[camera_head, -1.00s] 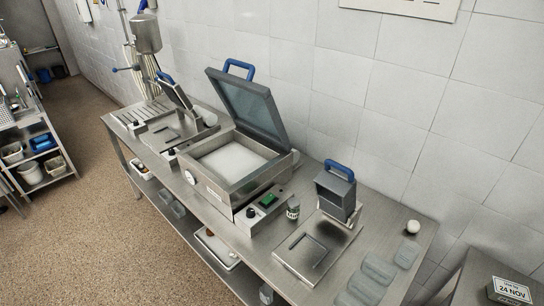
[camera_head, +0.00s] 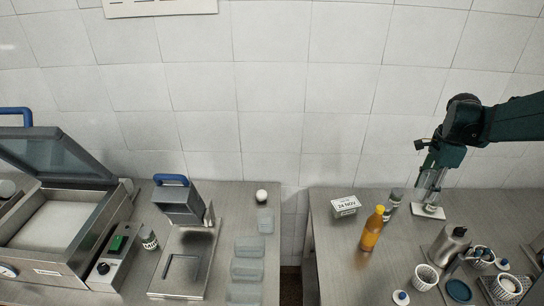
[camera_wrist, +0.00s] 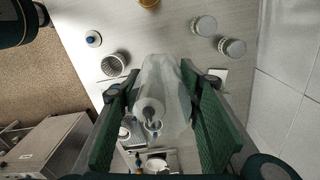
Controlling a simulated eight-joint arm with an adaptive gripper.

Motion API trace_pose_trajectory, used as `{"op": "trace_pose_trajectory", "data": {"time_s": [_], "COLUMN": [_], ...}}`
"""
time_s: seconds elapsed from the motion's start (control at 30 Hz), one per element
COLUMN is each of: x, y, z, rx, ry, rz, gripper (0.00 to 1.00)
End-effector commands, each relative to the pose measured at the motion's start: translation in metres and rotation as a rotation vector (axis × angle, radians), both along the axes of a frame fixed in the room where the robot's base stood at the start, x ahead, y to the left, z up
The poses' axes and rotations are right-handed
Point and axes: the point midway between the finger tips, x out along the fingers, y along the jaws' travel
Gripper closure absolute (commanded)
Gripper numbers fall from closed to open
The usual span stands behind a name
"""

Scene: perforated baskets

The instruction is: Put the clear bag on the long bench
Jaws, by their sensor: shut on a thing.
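My gripper (camera_head: 431,188) is over the right-hand bench, near the wall, pointing down. In the wrist view its two green fingers (camera_wrist: 160,115) are closed on the sides of a clear bag (camera_wrist: 165,72). The bag is see-through, and pale round items on the bench show behind it.
On the right bench stand an orange bottle (camera_head: 372,232), a date sign (camera_head: 345,206), a steel bottle (camera_head: 446,246) and white perforated baskets (camera_head: 426,278). A gap (camera_head: 291,240) separates the benches. A lidded sealer (camera_head: 55,220) and small press (camera_head: 182,203) occupy the long bench.

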Motion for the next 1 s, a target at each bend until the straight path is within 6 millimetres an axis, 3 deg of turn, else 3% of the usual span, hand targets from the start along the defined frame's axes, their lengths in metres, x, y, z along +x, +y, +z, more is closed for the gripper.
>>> {"op": "trace_pose_trajectory", "data": {"time_s": [0.17, 0.47, 1.0], "x": [0.000, 0.028, 0.080], "y": [0.000, 0.048, 0.175], "z": [0.030, 0.026, 0.027], "rx": [0.000, 0.000, 0.000], "ry": [0.000, 0.000, 0.000], "rz": [0.000, 0.023, 0.070], "gripper": [0.72, 0.72, 0.72]}}
